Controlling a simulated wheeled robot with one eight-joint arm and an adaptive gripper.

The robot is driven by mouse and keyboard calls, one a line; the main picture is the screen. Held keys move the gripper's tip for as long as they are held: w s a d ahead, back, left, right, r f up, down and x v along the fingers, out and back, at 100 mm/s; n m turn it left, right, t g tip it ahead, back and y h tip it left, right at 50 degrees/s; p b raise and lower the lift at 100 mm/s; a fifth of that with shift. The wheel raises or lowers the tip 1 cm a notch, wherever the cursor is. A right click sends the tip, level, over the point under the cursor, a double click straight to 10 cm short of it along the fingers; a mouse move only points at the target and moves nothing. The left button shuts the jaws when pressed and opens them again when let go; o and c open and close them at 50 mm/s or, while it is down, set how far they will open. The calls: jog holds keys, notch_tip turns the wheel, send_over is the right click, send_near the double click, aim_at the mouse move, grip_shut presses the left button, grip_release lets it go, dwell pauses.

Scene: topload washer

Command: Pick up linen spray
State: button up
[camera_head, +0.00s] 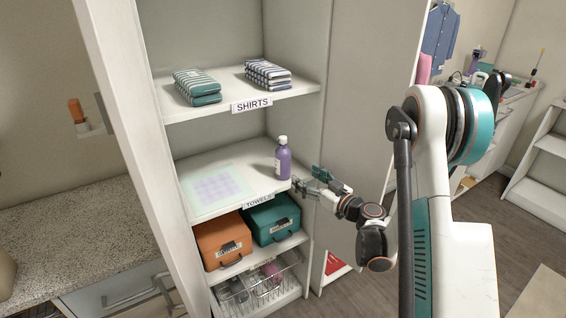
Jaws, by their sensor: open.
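A purple bottle with a white cap (283,160), which looks like the linen spray, stands upright on the middle shelf (222,166) of a white cabinet, near the shelf's right front edge. My gripper (306,185) is open just to the lower right of the bottle, near the shelf's front edge. It looks apart from the bottle, but the exact gap is hard to tell. Nothing shows between its fingers.
A patterned mat (220,190) lies left of the bottle. Folded shirts (198,86) sit on the shelf above. An orange box (222,242) and a teal box (271,220) stand below. The cabinet's right side panel (345,110) is close to my arm.

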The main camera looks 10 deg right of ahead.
aim_at(288, 165)
jog(key=x, duration=0.6)
jog(key=shift+r+b+x, duration=0.15)
jog(key=shift+b+x, duration=0.5)
jog(key=shift+x, duration=0.95)
jog(key=shift+r+b+x, duration=0.15)
jog(key=shift+b+x, duration=0.5)
jog(key=shift+x, duration=0.9)
jog(key=shift+a, duration=0.1)
jog(key=shift+c, duration=0.5)
jog(key=c, duration=1.3)
